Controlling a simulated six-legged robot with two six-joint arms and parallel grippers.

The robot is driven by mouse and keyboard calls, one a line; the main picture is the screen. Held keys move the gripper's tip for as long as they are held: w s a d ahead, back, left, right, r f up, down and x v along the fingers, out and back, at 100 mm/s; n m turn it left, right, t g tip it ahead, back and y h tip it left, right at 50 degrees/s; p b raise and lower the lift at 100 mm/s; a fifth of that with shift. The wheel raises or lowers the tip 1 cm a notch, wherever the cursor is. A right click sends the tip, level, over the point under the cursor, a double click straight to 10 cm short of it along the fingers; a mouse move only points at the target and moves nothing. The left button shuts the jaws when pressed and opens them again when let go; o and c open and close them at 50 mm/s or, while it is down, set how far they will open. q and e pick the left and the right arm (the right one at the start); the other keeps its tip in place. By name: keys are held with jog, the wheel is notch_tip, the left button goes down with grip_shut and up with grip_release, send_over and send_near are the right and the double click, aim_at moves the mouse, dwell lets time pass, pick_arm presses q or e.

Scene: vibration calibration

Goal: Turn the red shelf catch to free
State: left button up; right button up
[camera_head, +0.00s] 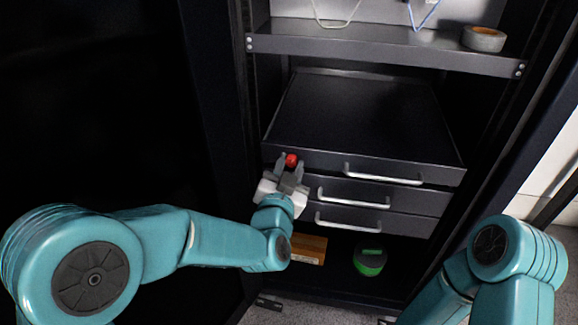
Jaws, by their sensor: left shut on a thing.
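The red shelf catch (291,160) is a small round red knob on the left part of the front edge of the dark pull-out shelf (365,112). My left gripper (291,165) is at the catch from below, its two grey fingers on either side of the knob and shut on it. The fingers hide the knob's sides, and I cannot tell which way the catch is turned. My right arm (490,245) comes in at the lower right, but its gripper is out of view.
Silver handles (384,175) mark the shelf front and the drawers below. An upper shelf (385,50) holds a tape roll (484,39). A wooden block (308,249) and a green round object (369,261) sit at the cabinet bottom. A dark door panel stands left.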

pick_arm(q)
jog(key=m+p, duration=0.1)
jog(key=m, duration=0.4)
jog(key=shift+r+m, duration=0.1)
jog(key=shift+m, duration=0.2)
jog(key=m+p, duration=0.1)
jog(key=m, duration=0.4)
pick_arm(e)
jog(key=shift+s+a+r+g, duration=0.15)
jog(key=shift+s+r, duration=0.1)
jog(key=shift+r, duration=0.3)
jog(key=shift+s+r+g, duration=0.15)
jog(key=shift+s+r, duration=0.1)
jog(key=shift+r, duration=0.3)
pick_arm(q)
jog(key=shift+m, duration=0.3)
jog(key=o, duration=1.1)
jog(key=shift+c, duration=0.2)
